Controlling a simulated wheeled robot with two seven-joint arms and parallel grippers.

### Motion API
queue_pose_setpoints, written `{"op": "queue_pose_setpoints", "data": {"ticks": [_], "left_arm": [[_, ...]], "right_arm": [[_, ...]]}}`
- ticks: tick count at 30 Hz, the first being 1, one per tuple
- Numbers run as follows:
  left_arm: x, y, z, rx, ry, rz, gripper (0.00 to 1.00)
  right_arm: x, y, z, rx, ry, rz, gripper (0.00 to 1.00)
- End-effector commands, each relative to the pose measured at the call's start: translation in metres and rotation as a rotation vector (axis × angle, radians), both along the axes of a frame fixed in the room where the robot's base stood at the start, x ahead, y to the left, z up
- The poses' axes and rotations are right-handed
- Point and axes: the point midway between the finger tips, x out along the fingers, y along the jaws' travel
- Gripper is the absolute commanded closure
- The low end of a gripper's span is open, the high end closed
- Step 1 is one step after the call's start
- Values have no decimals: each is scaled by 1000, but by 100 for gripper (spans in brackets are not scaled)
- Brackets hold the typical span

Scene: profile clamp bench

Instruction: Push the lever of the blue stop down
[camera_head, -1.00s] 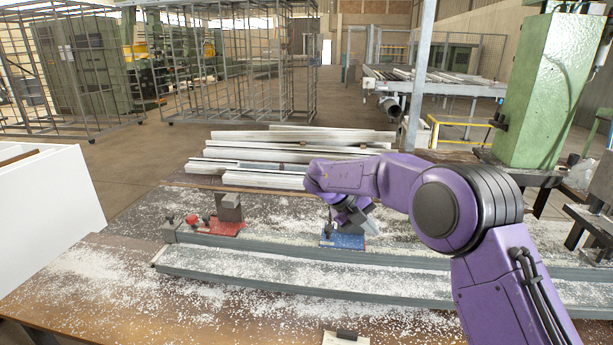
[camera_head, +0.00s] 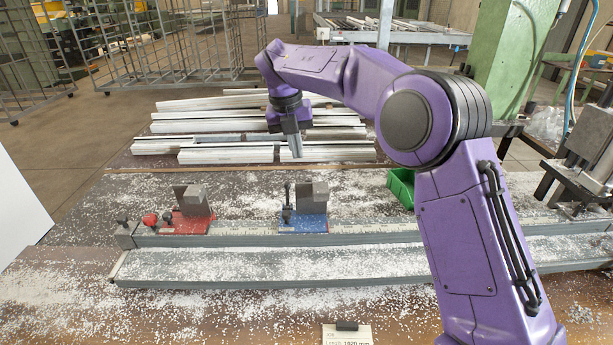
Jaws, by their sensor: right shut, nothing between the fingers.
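The blue stop (camera_head: 304,226) sits on the grey rail (camera_head: 350,234) near the middle of the bench. It carries a grey metal block (camera_head: 314,195). Its dark lever (camera_head: 287,203) stands about upright on the left side of the block. My right gripper (camera_head: 295,153) points down, shut and empty. In the picture it is above the blue stop and apart from it, in front of the white profiles. My left gripper is not in view.
A red stop (camera_head: 187,222) with a grey block and red knob sits farther left on the rail. White profiles (camera_head: 225,155) lie stacked behind. A green bin (camera_head: 402,185) is right of the blue stop. White chips cover the bench.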

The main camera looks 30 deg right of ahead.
Motion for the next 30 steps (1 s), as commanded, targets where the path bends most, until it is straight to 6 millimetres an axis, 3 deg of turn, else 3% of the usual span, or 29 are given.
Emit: {"op": "queue_pose_setpoints", "data": {"ticks": [12, 19, 30], "left_arm": [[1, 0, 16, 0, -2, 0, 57], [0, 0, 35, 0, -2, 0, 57], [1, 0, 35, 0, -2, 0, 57]], "right_arm": [[8, -15, -93, -3, 16, 0, 100], [21, -41, -109, -3, 14, -1, 100], [23, -45, -115, -2, 12, 0, 100]]}}
